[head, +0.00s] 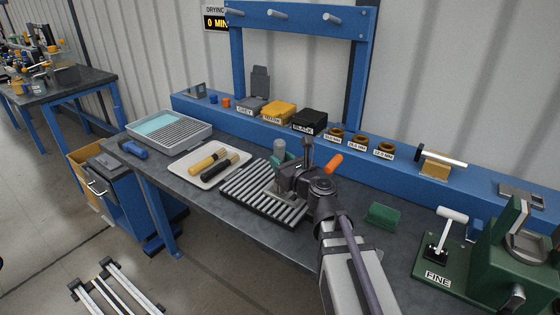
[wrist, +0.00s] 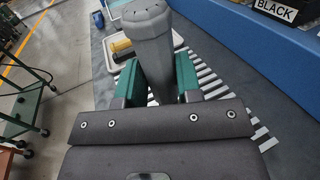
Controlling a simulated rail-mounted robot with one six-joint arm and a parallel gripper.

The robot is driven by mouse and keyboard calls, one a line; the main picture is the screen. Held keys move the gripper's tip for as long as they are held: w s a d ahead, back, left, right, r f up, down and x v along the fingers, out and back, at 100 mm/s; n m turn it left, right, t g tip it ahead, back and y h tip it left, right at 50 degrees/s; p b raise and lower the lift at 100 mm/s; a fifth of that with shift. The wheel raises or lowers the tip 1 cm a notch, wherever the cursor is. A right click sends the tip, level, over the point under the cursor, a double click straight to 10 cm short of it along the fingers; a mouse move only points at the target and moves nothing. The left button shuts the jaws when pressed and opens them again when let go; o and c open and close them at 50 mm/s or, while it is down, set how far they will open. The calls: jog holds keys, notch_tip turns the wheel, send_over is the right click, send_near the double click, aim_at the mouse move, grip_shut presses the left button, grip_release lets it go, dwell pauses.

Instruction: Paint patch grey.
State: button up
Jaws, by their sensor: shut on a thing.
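My gripper (head: 282,160) is shut on a grey tool (head: 279,146), held roughly upright above the slatted rack (head: 247,193). I cannot make out a patch; my gripper covers part of the rack.
A pale tray (head: 187,173) left of the rack holds a yellow-handled and a black-handled tool. A grey tray (head: 190,142) with a ribbed grid lies farther left. A green block (head: 382,215) and a green FINE stand (head: 445,255) are to the right. Several labelled rings line the ledge.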

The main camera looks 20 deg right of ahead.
jog(key=shift+w+a+r, duration=0.1)
jog(key=shift+w+a, duration=0.8)
jog(key=shift+w, duration=0.3)
jog(key=shift+s, duration=0.1)
jog(key=shift+d, duration=0.1)
jog(key=shift+s+d, duration=1)
jog(key=shift+s, duration=0.1)
